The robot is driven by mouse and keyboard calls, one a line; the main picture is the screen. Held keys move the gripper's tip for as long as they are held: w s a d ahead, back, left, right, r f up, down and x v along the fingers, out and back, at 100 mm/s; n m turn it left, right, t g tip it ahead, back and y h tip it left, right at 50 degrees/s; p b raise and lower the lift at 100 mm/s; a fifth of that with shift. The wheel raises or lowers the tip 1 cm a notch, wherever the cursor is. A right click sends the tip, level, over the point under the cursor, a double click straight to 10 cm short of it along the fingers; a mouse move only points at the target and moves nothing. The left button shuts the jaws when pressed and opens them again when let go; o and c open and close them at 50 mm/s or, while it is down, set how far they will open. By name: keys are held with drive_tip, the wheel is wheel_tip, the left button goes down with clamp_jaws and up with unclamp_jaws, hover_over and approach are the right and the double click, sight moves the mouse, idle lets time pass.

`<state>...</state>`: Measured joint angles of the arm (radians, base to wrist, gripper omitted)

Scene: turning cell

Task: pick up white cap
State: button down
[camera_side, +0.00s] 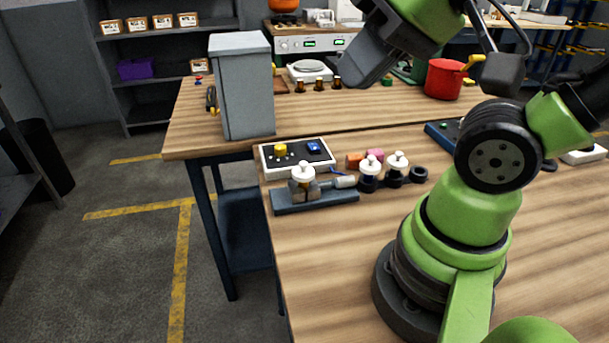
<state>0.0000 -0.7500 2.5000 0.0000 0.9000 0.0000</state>
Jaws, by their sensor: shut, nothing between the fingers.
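Three white caps show near the bench's left edge. One white cap (303,171) sits on top of a metal piece in the grey vise-like fixture (328,200). A second white cap (370,166) and a third white cap (397,160) sit on small bodies standing in dark round holders to the right. My gripper (348,80) is the dark grey end of my arm at the top of the view. It is shut and empty, high above the bench and apart from all the caps. Its fingertips are hard to make out.
A control box (270,160) with a yellow knob and blue switch lies behind the fixture. A tall grey cabinet (245,90) stands at the back left. A red pot (444,79) stands at the back right. The front wood surface (325,270) is clear.

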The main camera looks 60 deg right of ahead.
idle(0.4)
drive_tip(key=shift+c, duration=2.1)
unclamp_jaws()
drive_tip(key=m+g+h, duration=0.2)
drive_tip(key=m+g, duration=0.2)
drive_tip(key=g, duration=0.3)
hover_over(304, 163)
drive_tip(key=f, duration=1.8)
drive_tip(key=shift+a+f, duration=0.25)
drive_tip(key=shift+d+f, duration=0.15)
drive_tip(key=shift+f, duration=1.35)
drive_tip(key=shift+d+f, duration=0.1)
drive_tip(key=shift+f, duration=1.35)
